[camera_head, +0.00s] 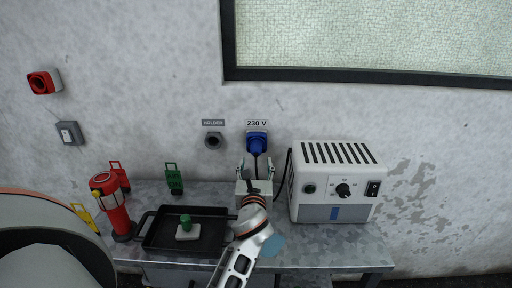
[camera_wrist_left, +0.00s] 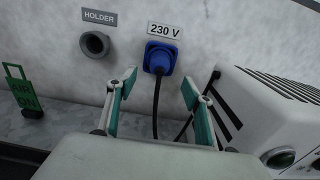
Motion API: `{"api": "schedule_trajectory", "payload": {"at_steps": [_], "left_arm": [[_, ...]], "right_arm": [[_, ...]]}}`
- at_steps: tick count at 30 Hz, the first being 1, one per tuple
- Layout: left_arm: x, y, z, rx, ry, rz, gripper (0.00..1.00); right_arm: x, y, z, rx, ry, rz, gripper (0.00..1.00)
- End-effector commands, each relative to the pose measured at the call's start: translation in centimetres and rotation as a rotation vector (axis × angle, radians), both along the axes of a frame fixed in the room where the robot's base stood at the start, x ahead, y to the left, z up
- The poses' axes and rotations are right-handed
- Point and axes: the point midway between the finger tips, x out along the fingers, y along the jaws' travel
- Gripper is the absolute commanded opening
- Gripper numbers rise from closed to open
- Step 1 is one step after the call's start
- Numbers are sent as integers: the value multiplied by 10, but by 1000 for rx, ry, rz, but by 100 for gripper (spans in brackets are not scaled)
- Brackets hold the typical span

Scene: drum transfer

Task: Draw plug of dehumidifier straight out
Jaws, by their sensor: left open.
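The blue plug (camera_head: 257,144) sits in the wall socket under the 230 V label; it also shows in the left wrist view (camera_wrist_left: 160,59), with its black cable (camera_wrist_left: 156,105) hanging down. The dehumidifier (camera_head: 334,184) is a white box with black top slots, standing on the bench to the right of the plug. My left gripper (camera_head: 255,165) is open, its fingers spread just below and in front of the plug. In the left wrist view its fingers (camera_wrist_left: 158,82) stand either side of the plug and cable, with nothing between them gripped. My right gripper is not seen.
A grey round holder (camera_head: 213,141) is on the wall left of the plug. The metal bench (camera_head: 300,256) carries a black tray (camera_head: 160,238) with a green-knobbed piece, a red lamp-like cylinder (camera_head: 113,208), and green, red and yellow tags. A dark-framed window is above.

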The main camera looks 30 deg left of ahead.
Motion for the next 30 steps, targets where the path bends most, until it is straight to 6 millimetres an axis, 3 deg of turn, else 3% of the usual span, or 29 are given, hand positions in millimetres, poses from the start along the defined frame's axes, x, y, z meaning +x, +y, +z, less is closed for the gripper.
{"api": "schedule_trajectory", "payload": {"at_steps": [11, 20, 30], "left_arm": [[9, 6, -1, -1, -1, 0, 51], [42, 26, -2, -1, -1, 1, 51], [71, 44, 0, 0, 1, 0, 51]], "right_arm": [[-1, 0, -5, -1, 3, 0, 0], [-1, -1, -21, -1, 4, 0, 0], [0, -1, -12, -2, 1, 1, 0]]}}
